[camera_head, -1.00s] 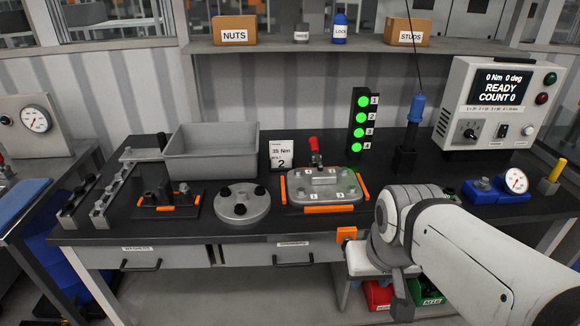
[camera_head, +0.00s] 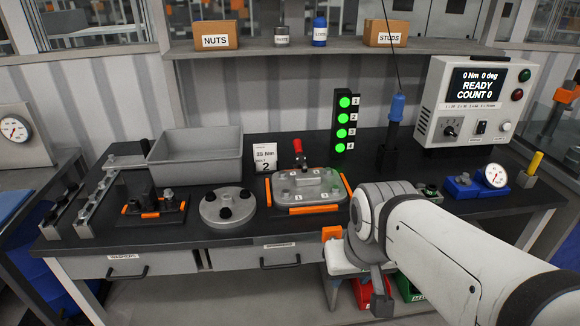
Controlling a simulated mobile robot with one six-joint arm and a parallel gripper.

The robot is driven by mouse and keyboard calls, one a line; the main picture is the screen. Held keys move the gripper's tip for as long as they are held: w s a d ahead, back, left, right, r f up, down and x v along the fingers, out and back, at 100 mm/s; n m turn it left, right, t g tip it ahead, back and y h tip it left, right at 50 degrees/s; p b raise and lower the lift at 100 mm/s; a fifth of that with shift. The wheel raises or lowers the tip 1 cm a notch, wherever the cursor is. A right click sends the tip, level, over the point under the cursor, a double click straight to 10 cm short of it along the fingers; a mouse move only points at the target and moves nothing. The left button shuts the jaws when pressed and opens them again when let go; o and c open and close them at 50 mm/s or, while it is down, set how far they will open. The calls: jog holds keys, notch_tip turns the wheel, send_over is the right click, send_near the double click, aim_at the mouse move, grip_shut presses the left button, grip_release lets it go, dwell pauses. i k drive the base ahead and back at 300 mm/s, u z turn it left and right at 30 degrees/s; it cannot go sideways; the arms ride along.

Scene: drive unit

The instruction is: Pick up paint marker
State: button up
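A slim yellow upright piece (camera_head: 534,163), which looks like the paint marker, stands in a small grey holder (camera_head: 524,179) at the right end of the bench. It is small in the view and its markings cannot be read. My arm (camera_head: 440,240) reaches in from the lower right and bends in front of the bench's front edge, left of and nearer than the yellow piece. A dark grey part of my arm hangs below the bend. My gripper's fingers cannot be made out.
A gauge on a blue block (camera_head: 493,178) stands just left of the yellow piece. The READY display box (camera_head: 475,105) is behind. A blue-topped tool (camera_head: 396,110) hangs on a cable. A clear-covered fixture (camera_head: 308,190), a round plate (camera_head: 228,206) and a grey bin (camera_head: 195,157) fill the left and middle.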

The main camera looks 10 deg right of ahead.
aim_at(538, 157)
jog(key=z, duration=2.3)
jog(key=i, duration=0.75)
jog(key=z, duration=0.55)
jog(key=i, duration=1.2)
jog(key=u, duration=0.65)
jog(key=i, duration=0.6)
jog(key=u, duration=0.6)
